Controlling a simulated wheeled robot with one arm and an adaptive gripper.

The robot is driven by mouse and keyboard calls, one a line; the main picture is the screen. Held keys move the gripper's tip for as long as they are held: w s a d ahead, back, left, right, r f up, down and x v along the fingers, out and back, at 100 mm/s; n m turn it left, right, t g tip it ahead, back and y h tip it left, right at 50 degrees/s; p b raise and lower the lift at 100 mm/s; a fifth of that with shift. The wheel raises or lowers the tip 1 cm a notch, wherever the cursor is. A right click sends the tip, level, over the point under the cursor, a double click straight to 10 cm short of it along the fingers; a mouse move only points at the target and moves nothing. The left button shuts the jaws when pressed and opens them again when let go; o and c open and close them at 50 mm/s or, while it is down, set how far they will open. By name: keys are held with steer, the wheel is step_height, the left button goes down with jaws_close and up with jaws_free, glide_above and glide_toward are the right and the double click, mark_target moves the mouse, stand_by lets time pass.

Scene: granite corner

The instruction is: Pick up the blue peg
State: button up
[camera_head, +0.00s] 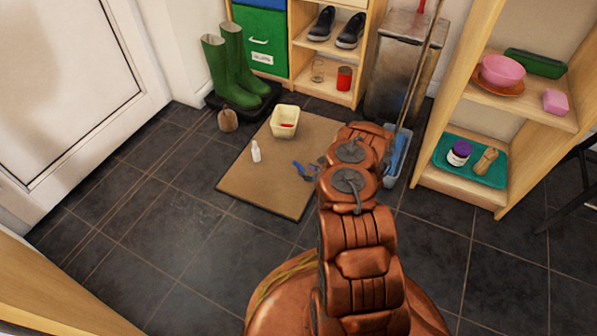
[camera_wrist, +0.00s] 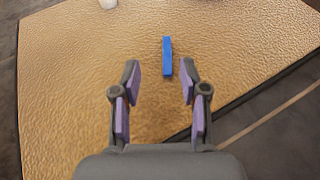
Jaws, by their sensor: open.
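The blue peg (camera_wrist: 167,56) lies on the tan mat (camera_wrist: 80,90) in the wrist view, its long side pointing away from me. My gripper (camera_wrist: 160,70) is open and empty, with purple pads on both fingers. The peg's near end shows between the fingertips, a little right of the middle, and its far end extends past them. I cannot tell the height of the fingers above the mat. In the head view a small blue piece, seemingly the peg (camera_head: 302,170), shows beside my arm, which hides most of my gripper.
On the mat are a cream bin (camera_head: 285,122) with something red inside and a white bottle (camera_head: 255,151). Green boots (camera_head: 232,65) stand behind. A blue container (camera_head: 397,155) stands right of my arm, near a wooden shelf (camera_head: 465,190). The dark tiled floor at left is clear.

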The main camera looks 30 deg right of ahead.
mark_target(297, 164)
steer(key=shift+s+d+f, duration=0.1)
steer(key=shift+d+f, duration=0.15)
steer(key=shift+f, duration=0.2)
steer(key=shift+w+f, duration=0.2)
steer(key=shift+r+b+x, duration=0.15)
steer(key=shift+b+x, duration=1.05)
steer(key=shift+x, duration=0.55)
steer(key=shift+r+b+x, duration=0.15)
steer(key=shift+b+x, duration=1)
steer(key=shift+x, duration=0.65)
steer(key=shift+w+d, duration=0.1)
steer(key=shift+d, duration=0.1)
steer(key=c, duration=0.8)
